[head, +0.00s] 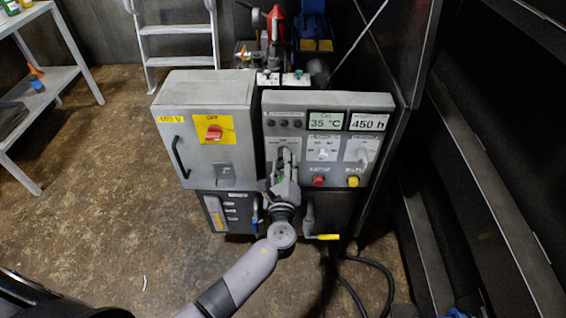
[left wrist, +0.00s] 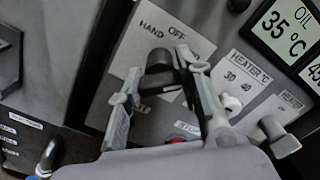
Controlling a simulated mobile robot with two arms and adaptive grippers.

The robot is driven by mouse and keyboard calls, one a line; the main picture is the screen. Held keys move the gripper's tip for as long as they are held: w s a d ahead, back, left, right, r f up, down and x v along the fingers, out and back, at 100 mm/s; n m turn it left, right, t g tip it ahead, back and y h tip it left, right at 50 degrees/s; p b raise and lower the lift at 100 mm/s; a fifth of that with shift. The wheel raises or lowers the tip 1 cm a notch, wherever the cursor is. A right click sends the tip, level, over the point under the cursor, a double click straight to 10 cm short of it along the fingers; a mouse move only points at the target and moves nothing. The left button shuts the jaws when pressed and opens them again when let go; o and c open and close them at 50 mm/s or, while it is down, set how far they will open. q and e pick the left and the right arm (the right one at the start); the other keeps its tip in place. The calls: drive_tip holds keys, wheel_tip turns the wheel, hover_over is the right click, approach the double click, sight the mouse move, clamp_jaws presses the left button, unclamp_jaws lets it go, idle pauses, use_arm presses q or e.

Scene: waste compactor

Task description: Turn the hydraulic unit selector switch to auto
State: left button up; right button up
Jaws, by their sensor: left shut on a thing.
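The selector switch (left wrist: 160,72) is a dark knob on a pale plate (left wrist: 178,40) marked HAND and OFF in the left wrist view. Any third marking is hidden behind the knob and a finger. My left gripper (left wrist: 160,88) is shut on the knob, with one finger on each side of it. In the head view, my left gripper (head: 285,160) is at the left part of the grey control panel (head: 335,101) and mostly covers the switch. I cannot tell which position the knob points to. My right gripper is not in view.
Right of the switch are a white heater knob (head: 322,154), a larger grey knob (head: 362,155), a red button (head: 318,181) and a yellow button (head: 353,181). A grey cabinet with a red switch (head: 214,132) stands left. Black hoses (head: 375,268) lie on the floor at right.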

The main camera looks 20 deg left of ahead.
use_arm(q)
drive_tip(key=o, duration=1.2)
drive_tip(key=shift+c, duration=0.2)
drive_tip(key=shift+s+d, duration=0.1)
drive_tip(key=shift+s, duration=0.1)
drive_tip(key=v, duration=1.1)
drive_tip(key=shift+s, duration=0.25)
drive_tip(key=shift+d, duration=0.1)
